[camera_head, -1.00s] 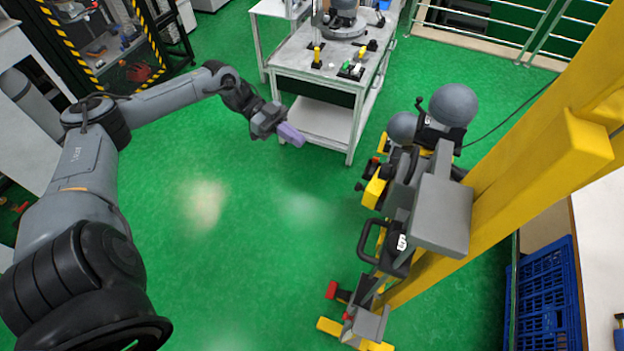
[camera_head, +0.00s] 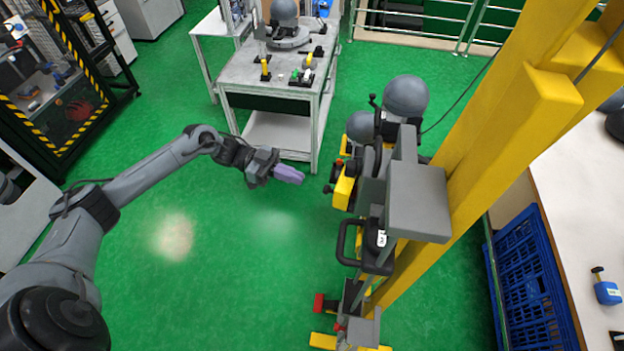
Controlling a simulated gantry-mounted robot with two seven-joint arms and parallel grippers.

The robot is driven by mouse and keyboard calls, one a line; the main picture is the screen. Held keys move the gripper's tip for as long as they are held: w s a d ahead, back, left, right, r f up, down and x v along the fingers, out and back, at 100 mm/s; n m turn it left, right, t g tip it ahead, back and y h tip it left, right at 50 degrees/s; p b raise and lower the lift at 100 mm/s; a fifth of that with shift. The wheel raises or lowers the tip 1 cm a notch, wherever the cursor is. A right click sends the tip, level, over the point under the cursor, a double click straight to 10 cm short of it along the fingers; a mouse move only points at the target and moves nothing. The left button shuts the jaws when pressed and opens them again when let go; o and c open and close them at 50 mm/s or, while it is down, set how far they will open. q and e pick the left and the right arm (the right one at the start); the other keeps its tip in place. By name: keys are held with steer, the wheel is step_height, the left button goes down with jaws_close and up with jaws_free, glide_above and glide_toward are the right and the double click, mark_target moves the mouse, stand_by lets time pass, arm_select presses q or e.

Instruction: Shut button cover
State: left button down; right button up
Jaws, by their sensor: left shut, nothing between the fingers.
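The drop tower has a tall yellow column (camera_head: 490,140) with grey parts and two grey balls on its side facing left. My left gripper (camera_head: 289,174), with pale purple fingers, is shut and empty. It is left of the yellow box, with a visible gap between them. My right gripper is not in view.
A grey work table (camera_head: 268,75) with small tools and a grey ball stands behind my left gripper. A black handle (camera_head: 345,243) juts from the tower below the box. A blue crate (camera_head: 535,280) and a white bench (camera_head: 580,200) are at right. The green floor at centre-left is clear.

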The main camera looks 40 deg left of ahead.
mark_target(340, 186)
arm_select(q)
steer(key=p+x, duration=0.1)
steer(key=x, duration=0.4)
steer(key=shift+d, duration=0.2)
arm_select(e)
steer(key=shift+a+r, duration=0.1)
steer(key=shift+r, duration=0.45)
